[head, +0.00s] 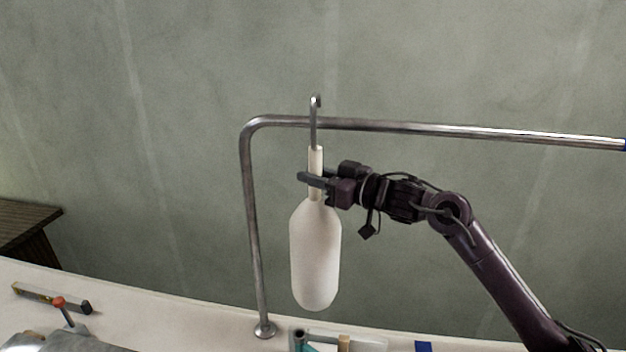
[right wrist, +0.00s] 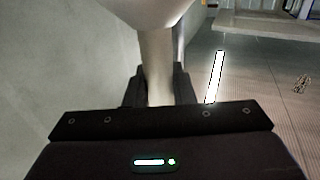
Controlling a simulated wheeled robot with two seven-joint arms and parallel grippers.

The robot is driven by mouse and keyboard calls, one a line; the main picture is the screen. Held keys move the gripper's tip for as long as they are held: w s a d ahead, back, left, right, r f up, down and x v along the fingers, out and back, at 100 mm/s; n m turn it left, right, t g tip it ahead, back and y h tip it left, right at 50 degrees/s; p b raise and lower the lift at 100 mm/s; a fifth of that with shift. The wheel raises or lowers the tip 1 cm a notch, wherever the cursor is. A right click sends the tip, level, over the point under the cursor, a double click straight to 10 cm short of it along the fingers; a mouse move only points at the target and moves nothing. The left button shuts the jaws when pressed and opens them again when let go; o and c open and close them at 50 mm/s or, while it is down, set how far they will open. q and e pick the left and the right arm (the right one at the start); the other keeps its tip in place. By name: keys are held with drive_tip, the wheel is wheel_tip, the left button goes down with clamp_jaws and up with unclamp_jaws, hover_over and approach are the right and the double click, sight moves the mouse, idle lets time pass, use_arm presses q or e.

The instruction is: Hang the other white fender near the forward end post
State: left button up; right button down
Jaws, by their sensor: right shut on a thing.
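A white fender (head: 315,255) hangs upright below my right gripper (head: 312,180), which is shut on its narrow neck. A metal hook (head: 315,108) rises from the neck, and its curved top stands above the rail (head: 420,128). I cannot tell whether the hook touches the rail. The end post (head: 253,230) bends down from the rail just left of the fender. In the right wrist view the neck (right wrist: 155,70) lies between the fingers, with the fender body (right wrist: 150,12) beyond. My left gripper is not in view.
The white deck edge (head: 180,308) runs below. A level (head: 45,297) and a red-topped tool (head: 62,307) lie at the lower left. A tray with items (head: 365,343) and a blue object (head: 423,346) are near the post's foot. The rail right of the fender is clear.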

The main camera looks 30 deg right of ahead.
drive_tip(key=shift+w+d+r, duration=0.2)
drive_tip(key=shift+w+d, duration=0.8)
drive_tip(key=shift+w, duration=0.3)
drive_tip(key=shift+f+b, duration=0.65)
drive_tip(key=shift+f, duration=1)
